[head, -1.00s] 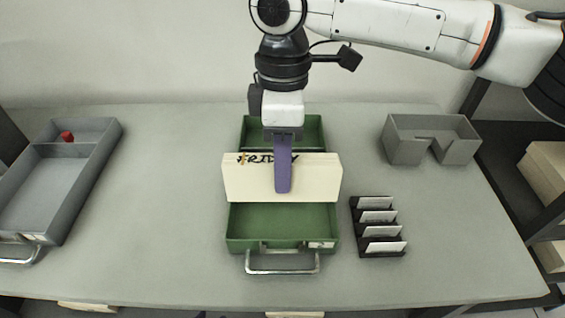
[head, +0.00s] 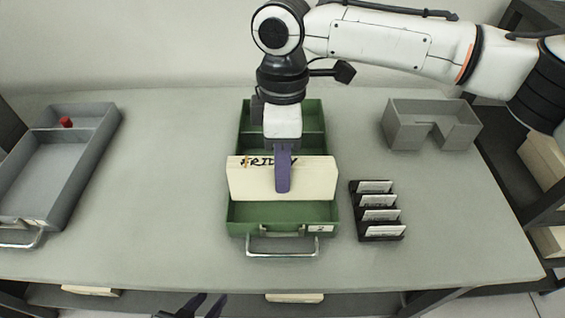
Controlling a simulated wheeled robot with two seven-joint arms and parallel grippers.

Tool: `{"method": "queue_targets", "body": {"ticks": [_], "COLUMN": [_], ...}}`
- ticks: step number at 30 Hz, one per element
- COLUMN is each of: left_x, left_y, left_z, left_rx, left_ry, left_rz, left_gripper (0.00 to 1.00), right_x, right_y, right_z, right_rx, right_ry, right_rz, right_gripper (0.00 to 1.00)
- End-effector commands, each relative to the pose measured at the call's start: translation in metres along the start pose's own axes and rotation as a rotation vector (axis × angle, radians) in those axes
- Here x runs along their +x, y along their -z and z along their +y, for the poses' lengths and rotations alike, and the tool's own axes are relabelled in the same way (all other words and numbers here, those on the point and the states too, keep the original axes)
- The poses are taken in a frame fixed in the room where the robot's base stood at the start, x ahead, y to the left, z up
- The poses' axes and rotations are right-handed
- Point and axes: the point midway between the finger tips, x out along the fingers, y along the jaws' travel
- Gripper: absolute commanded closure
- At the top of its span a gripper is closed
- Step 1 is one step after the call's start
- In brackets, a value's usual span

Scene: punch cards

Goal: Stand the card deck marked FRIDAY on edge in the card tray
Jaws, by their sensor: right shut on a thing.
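The cream card deck (head: 250,182) marked FRIDAY stands upright on its long edge, with its broad face towards me. My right gripper (head: 283,178) is shut on it from above, with one purple finger across the front face and partly over the lettering. The deck is within the outline of the green tray (head: 284,228), between its front part and its rear part. I cannot tell whether its lower edge touches the tray floor. My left gripper (head: 203,306) shows at the bottom edge, fingers apart and empty, in front of the table.
A grey tray (head: 85,175) with a red object (head: 66,122) lies at left. A black rack (head: 378,236) of several white cards stands right of the green tray. A notched grey holder (head: 405,130) is at the back right. Table between the trays is clear.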

Motion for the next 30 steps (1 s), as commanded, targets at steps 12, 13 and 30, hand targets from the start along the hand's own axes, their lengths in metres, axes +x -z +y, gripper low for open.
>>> {"method": "queue_targets", "body": {"ticks": [12,13,30], "left_x": [-0.001,-0.001,-0.001], "left_y": [-0.003,-0.003,-0.003], "left_z": [0.0,0.0,0.0], "left_rx": [-0.001,-0.001,-0.001], "left_ry": [0.0,0.0,0.0], "left_rz": [-0.005,-0.005,-0.005], "left_gripper": [0.69,0.69,0.69], "right_x": [-0.001,-0.001,0.031], "right_y": [0.0,0.0,0.0], "right_z": [0.0,0.0,0.004], "right_rx": [0.0,0.0,0.0], "right_ry": [-0.001,-0.001,0.0], "right_rz": [0.001,0.001,0.001], "right_gripper": [1.0,1.0,1.0]}}
